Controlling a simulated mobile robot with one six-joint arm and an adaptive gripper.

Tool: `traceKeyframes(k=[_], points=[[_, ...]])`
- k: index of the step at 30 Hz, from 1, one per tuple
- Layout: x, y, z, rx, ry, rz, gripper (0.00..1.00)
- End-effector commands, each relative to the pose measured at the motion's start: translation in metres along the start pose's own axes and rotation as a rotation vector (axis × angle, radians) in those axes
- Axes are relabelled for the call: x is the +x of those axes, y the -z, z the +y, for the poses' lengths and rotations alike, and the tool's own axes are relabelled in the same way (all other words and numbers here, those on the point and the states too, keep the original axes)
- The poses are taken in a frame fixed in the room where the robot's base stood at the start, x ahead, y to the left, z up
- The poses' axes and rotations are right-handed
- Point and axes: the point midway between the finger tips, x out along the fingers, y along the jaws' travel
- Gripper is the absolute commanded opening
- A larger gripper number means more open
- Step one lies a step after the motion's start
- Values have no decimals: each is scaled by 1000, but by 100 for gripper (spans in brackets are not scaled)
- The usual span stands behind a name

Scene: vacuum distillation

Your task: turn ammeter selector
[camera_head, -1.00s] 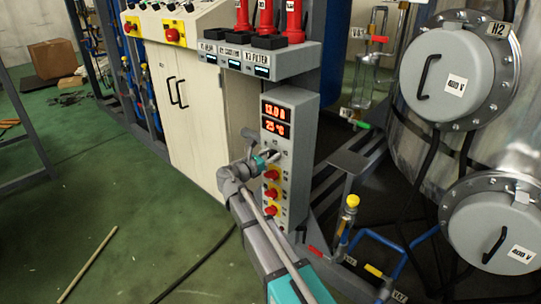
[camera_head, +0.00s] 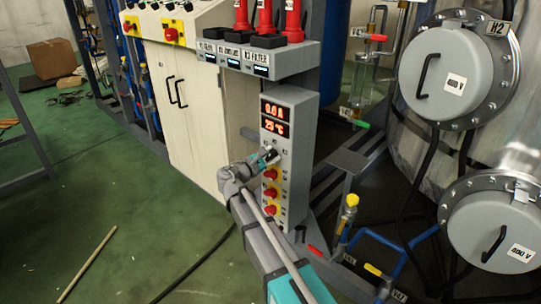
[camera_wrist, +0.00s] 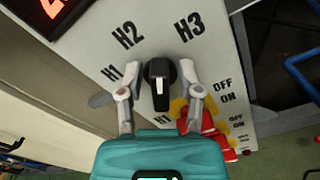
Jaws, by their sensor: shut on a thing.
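The ammeter selector (camera_wrist: 159,85) is a black knob with a white mark on the grey panel, with H1, H2 and H3 printed around it. In the head view my gripper (camera_head: 269,153) is at the front of the grey control box (camera_head: 293,190) and hides the selector.
Red buttons on yellow plates (camera_head: 271,192) sit just below my gripper on the same panel. A white cabinet (camera_head: 190,110) stands to the left. Steel vessels and blue pipes (camera_head: 380,238) are to the right. The green floor at left is mostly clear.

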Motion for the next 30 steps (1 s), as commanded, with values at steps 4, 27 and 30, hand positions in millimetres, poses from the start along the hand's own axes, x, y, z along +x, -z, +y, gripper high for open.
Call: traceKeyframes(k=[4, 27, 30], points=[[0, 0, -2, 127, 0, 1, 0], [0, 1, -4, 367, 1, 1, 0], [0, 1, -4, 366, 1, 1, 0]])
